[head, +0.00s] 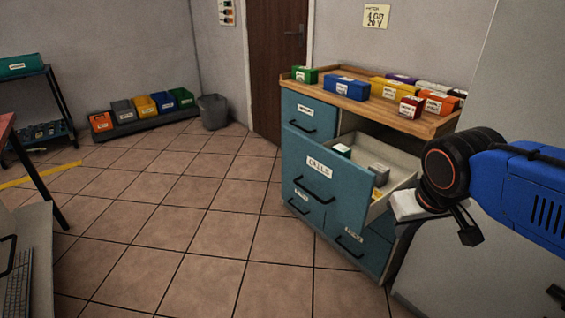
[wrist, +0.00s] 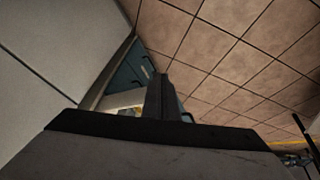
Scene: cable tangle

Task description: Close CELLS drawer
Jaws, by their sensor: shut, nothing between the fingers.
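The CELLS drawer (head: 318,182) is pulled well out of the teal cabinet (head: 308,108) in the head view. Its teal front has a white CELLS label and a black handle (head: 313,190). Inside the drawer, a few small boxes show. My gripper (head: 468,228) is to the right of the open drawer, pointing down, apart from the drawer front. In the wrist view my gripper's fingers (wrist: 160,95) are together and empty. Part of the teal cabinet (wrist: 128,72) shows beyond them, with a bit of the drawer interior at lower left.
Colored bins stand on the cabinet's wooden top (head: 430,122). Other drawers below are shut. A grey wall (head: 500,80) is close on the right. A wastebin (head: 213,111) and a row of bins stand at the back left. The tiled floor (head: 190,200) before the cabinet is clear.

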